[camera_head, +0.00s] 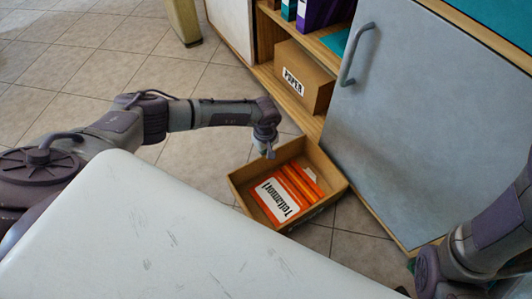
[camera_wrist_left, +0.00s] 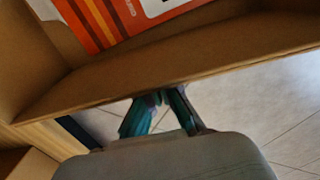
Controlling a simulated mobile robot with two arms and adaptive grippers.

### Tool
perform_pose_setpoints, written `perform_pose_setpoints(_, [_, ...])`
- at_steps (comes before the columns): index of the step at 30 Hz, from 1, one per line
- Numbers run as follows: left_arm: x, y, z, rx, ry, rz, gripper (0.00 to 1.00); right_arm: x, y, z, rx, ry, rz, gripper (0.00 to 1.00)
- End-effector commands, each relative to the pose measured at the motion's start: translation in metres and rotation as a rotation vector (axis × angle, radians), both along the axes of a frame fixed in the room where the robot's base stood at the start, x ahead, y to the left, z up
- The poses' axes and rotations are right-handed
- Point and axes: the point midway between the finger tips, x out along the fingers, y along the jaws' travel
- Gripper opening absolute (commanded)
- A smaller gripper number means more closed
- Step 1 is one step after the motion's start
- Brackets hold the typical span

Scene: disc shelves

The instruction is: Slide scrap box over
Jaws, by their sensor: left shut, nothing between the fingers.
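An open cardboard box (camera_head: 237,188) stands on the tiled floor in front of the shelf unit. In it lie an orange and white printed pack (camera_head: 281,199) and more orange pieces. My left gripper (camera_head: 269,153) points down at the box's far left side, shut and empty. In the left wrist view, the gripper's fingertips (camera_wrist_left: 162,97) are close to the outside of the box wall (camera_wrist_left: 190,57); I cannot tell whether they touch it. Part of my right arm shows at the lower right, but its gripper is out of sight.
A closed box marked PAPER (camera_head: 304,82) sits on the shelf's lower level, with binders above. A grey cabinet door (camera_head: 425,110) with a handle stands right behind the box. A white worn surface (camera_head: 170,235) fills the foreground. Floor tiles left of the box are clear.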

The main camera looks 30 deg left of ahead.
Motion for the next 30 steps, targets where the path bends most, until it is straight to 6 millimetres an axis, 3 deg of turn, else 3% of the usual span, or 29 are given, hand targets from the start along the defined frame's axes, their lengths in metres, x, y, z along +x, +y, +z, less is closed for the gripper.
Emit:
perform_pose_setpoints(5, [0.001,0.000,0.010,-0.002,-0.003,-0.002,0.00,-0.003,0.002,0.001,0.000,-0.009,-0.001,0.40])
perform_pose_setpoints(15, [0.001,0.000,0.078,0.000,-0.004,-0.003,0.00,-0.003,0.002,0.001,-0.001,-0.008,-0.003,0.40])
perform_pose_setpoints(21, [0.000,0.000,0.110,-0.001,-0.003,0.000,0.00,-0.002,0.002,0.001,-0.001,-0.008,-0.003,0.40])
perform_pose_setpoints(30, [-0.001,-0.001,0.122,0.000,-0.001,0.001,0.00,-0.002,0.002,0.001,-0.001,-0.008,-0.003,0.40])
